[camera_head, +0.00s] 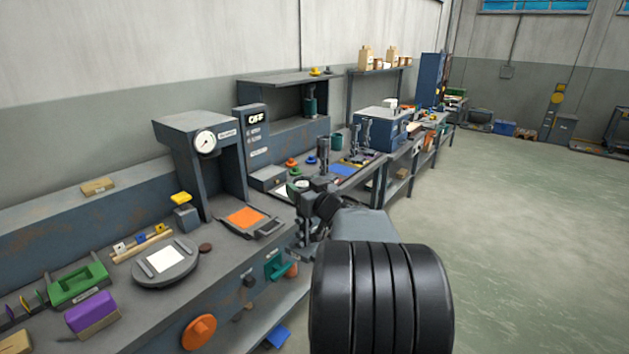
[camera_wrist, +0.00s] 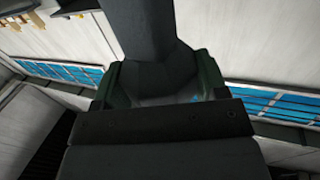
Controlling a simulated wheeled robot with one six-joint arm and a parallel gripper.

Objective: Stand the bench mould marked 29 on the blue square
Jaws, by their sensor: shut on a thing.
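My gripper (camera_wrist: 165,96) is shut on a dark grey thing (camera_wrist: 150,35) with a column-like part, seen between two green-sided fingers in the wrist view. No number shows on it, so I cannot tell whether it is the mould marked 29. In the head view my wrist reaches the front edge of the bench, and my fingers are hard to make out there. A blue square (camera_head: 343,171) lies on the far bench. Grey upright mould-like things stand near it: one nearer (camera_head: 323,155), others behind (camera_head: 355,138). Their marks are too small to read.
A press with a dial (camera_head: 205,142) and an orange square (camera_head: 245,217) stand left of my arm. A round plate with a white square (camera_head: 165,260), a green tray (camera_head: 78,284) and a purple block (camera_head: 91,312) are nearer. The floor (camera_head: 520,220) at right is clear.

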